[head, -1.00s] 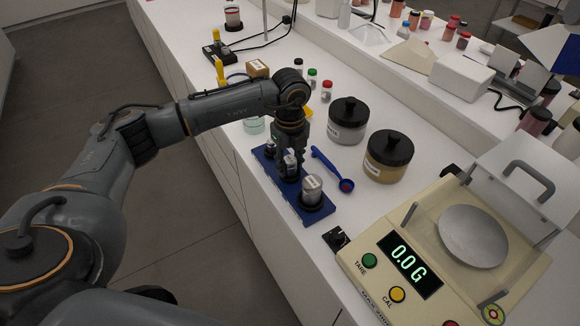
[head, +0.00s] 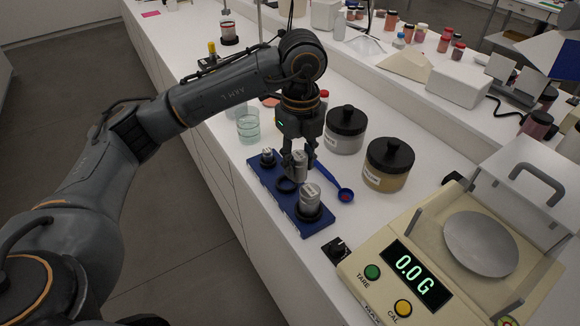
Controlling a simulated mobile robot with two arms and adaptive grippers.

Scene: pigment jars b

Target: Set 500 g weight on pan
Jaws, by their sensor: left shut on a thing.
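My left gripper (head: 297,160) is shut on a metal cylinder weight (head: 300,167) and holds it just above the blue weight rack (head: 268,186). The empty middle ring of the rack (head: 286,185) shows below it. The label on the held weight is too small to read, so I cannot confirm that it is the 500 g one. A larger weight (head: 311,196) stands in the near slot and a smaller one (head: 267,155) in the far slot. The round metal pan (head: 480,243) on the cream scale (head: 437,222) at right is empty. The display (head: 414,272) reads 0.0 G.
The scale's cover with a grey handle (head: 538,184) stands open. A blue scoop (head: 344,195) lies beside the rack. A glass beaker (head: 248,127) stands behind it.

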